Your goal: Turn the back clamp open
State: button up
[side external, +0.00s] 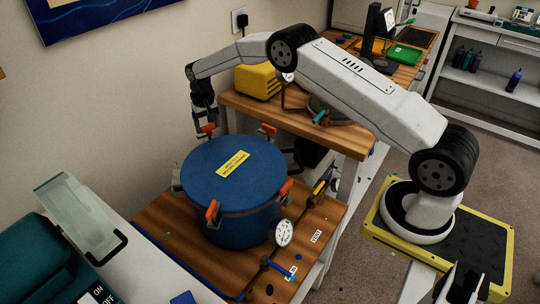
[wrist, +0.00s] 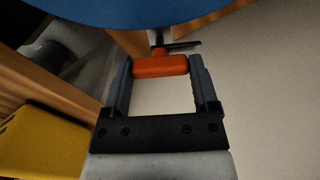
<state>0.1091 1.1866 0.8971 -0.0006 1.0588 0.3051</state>
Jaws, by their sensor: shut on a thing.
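A blue round pot (side external: 234,203) with a blue lid (side external: 225,160) and a yellow label stands on the wooden table. Orange-handled clamps sit around its rim. The back clamp (side external: 208,129) is at the pot's back left, and my gripper (side external: 205,118) is on it from above. In the wrist view my gripper (wrist: 160,72) has its two fingers on either side of the clamp's orange handle (wrist: 160,66), shut on it. The blue lid edge (wrist: 150,12) is at the top of that view. Another clamp (side external: 268,129) is at the back right, and two more are at the front.
A pressure gauge (side external: 284,232) and a blue-handled valve (side external: 275,268) are at the pot's front right. A yellow box (side external: 257,81) stands on the bench behind. The wall is close behind my gripper.

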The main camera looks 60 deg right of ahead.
aim_at(208, 125)
jog(key=o, duration=1.1)
jog(key=shift+r, duration=4)
jog(key=s+a+n+t, duration=0.1)
jog(key=s+a, duration=0.1)
jog(key=s, duration=0.9)
jog(key=s+a+r+n, duration=0.1)
jog(key=s+a+n, duration=0.1)
jog(key=s, duration=0.9)
jog(key=s+a+r+n+t, duration=0.1)
jog(key=s+a, duration=0.1)
jog(key=s, duration=0.9)
jog(key=shift+s+a+n+t, duration=0.15)
jog(key=shift+a+n+t, duration=0.15)
jog(key=shift+a+n, duration=0.1)
